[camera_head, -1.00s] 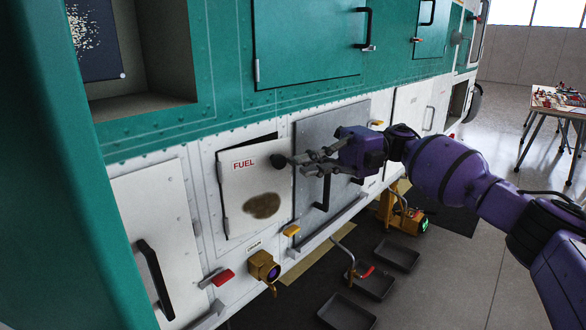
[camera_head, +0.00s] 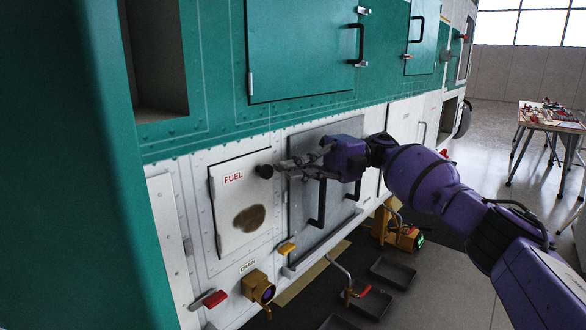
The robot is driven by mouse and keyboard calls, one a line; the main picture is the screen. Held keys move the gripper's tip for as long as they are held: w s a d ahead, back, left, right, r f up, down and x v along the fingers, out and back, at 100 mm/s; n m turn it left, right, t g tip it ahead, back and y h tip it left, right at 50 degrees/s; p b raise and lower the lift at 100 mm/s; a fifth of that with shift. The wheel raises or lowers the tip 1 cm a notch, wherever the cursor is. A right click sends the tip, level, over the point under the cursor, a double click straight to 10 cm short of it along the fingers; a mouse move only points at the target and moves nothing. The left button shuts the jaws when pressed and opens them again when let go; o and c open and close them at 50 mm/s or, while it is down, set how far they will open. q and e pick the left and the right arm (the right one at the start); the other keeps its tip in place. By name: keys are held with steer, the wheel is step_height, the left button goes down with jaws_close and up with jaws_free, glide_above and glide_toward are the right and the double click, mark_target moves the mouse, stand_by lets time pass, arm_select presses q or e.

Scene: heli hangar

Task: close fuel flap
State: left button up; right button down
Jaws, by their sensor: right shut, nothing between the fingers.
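The fuel flap (camera_head: 236,192) is a white panel with red FUEL lettering and a brown stain, on the white lower side of the helicopter. It looks about flush with the body around it. A round dark knob (camera_head: 264,171) sits at its upper right edge. My right gripper (camera_head: 277,169) is shut and empty, with its fingertips at or very near the knob; I cannot tell whether they touch. My left gripper is not in view.
A grey panel with a black handle (camera_head: 317,202) lies behind my right gripper. Below are a yellow drain fitting (camera_head: 258,287), a red lever (camera_head: 215,299) and dark trays (camera_head: 392,272) on the floor. A table (camera_head: 548,122) stands far right.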

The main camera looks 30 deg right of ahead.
steer(key=d, duration=0.7)
steer(key=shift+d, duration=0.25)
